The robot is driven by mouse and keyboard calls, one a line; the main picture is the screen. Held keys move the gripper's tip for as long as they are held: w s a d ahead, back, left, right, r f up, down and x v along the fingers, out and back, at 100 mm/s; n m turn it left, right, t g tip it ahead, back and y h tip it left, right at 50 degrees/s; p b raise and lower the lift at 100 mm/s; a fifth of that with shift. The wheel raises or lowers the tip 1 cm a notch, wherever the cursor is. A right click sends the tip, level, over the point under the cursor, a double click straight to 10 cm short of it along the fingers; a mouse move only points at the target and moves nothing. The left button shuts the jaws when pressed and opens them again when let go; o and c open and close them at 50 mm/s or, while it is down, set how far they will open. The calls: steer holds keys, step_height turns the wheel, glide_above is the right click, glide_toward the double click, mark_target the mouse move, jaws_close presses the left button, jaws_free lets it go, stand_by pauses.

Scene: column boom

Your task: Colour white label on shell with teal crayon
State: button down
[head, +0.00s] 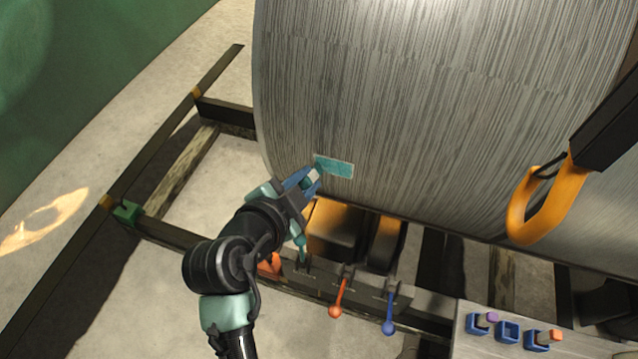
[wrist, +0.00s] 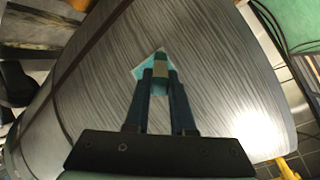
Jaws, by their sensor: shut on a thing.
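The shell (head: 440,90) is a large grey brushed-metal cylinder filling the upper middle of the head view. The label (head: 337,168) on its lower left side looks mostly teal, with pale edges. It also shows in the wrist view (wrist: 140,72) behind the fingertips. My gripper (head: 305,181) is shut on the crayon (head: 314,175), which has a pale band and a teal end. In the wrist view the crayon (wrist: 161,72) stands between the two fingertips (wrist: 161,78), its far end over the label. I cannot tell whether its tip touches the label.
Levers with red (head: 335,311) and blue (head: 388,327) knobs stand below the shell. A grey panel (head: 470,345) at lower right has blue holders, two with crayons. An orange hook (head: 521,215) hangs at right. Dark frame rails (head: 150,160) run at left.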

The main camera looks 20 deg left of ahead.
steer(key=shift+a, duration=0.85)
steer(key=shift+s, duration=0.1)
steer(key=shift+s, duration=2.9)
steer(key=shift+s+a+b, duration=0.1)
steer(key=shift+s+b, duration=0.3)
steer(key=shift+s, duration=1.1)
steer(key=shift+f, duration=0.1)
